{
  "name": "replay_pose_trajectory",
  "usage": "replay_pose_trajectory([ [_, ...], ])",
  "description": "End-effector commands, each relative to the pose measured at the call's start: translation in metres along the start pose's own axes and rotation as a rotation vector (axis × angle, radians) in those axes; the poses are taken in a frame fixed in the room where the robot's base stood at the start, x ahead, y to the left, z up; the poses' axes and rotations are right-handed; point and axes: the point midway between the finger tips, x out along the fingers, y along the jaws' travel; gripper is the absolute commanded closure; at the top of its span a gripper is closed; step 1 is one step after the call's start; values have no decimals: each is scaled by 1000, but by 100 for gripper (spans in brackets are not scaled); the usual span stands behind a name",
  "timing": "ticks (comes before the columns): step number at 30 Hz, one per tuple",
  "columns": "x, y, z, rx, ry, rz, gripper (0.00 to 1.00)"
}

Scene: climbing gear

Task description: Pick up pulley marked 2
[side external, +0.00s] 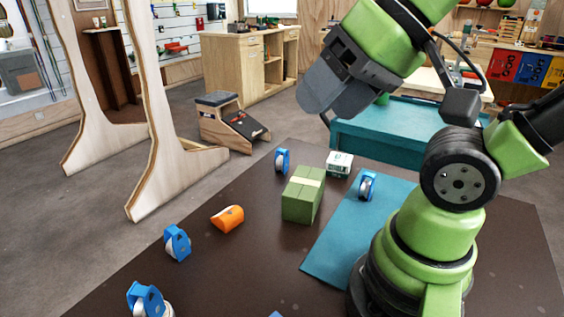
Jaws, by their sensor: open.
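Several blue pulleys with pale wheels stand apart on the dark table. One is at the back (282,160), one is on the teal mat (367,186), one is at the left (177,243), and one is at the front left (147,300). No number is legible on any of them, so I cannot tell which is marked 2. My gripper (318,92) is open, high above the back of the table, and touches no pulley. Its fingers are seen side-on, and nothing shows between them.
A green box (302,198) stands mid-table beside the teal mat (328,255). A small green-and-white box (340,164) is behind it. An orange object (228,218) lies to the left. A blue piece (275,314) is cut off at the bottom edge. The table (225,275) is bare at front centre.

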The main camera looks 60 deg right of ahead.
Motion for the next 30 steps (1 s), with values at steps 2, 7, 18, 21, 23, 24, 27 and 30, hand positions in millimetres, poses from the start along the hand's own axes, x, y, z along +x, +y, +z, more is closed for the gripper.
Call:
replay_pose_trajectory([
  [2,0,0,0,-1,0,1,37],
  [7,5,2,-18,-103,-16,48,37],
  [18,73,48,-131,-837,-256,282,37],
  [21,102,73,-155,-1049,-364,311,37],
  [23,121,91,-167,-1174,-435,317,37],
  [24,134,103,-173,-1257,-484,316,37],
  [27,168,138,-184,-1461,-615,296,37],
  [30,200,174,-188,-1648,-741,252,37],
])
